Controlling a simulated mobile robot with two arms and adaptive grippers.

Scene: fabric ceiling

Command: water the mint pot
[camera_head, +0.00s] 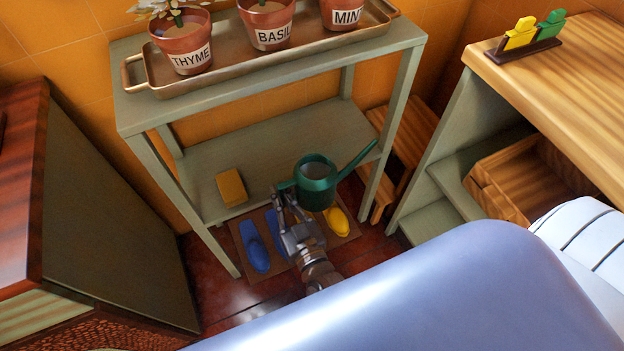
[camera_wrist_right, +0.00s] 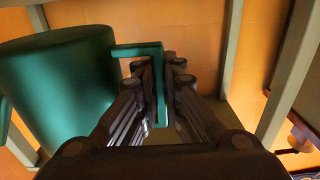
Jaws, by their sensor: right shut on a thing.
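The mint pot (camera_head: 345,14) is a terracotta pot with a partly cut-off label, at the right end of a brass tray (camera_head: 310,52) on the top of a green shelf stand; its upper part is out of frame. My right gripper (camera_head: 287,196) is shut on the handle of a green watering can (camera_head: 316,188), in front of the lower shelf. The can looks about upright, its spout pointing right and up. In the right wrist view the can's body (camera_wrist_right: 65,90) is at left and its handle (camera_wrist_right: 158,85) is between the fingers. My left gripper is not in view.
Thyme (camera_head: 182,45) and basil (camera_head: 267,22) pots share the tray. A yellow sponge (camera_head: 231,187) lies on the lower shelf (camera_head: 215,158). Blue and yellow shoes (camera_head: 338,220) are on a floor mat. A wooden counter (camera_head: 560,65) stands at right, a cabinet (camera_head: 110,225) at left.

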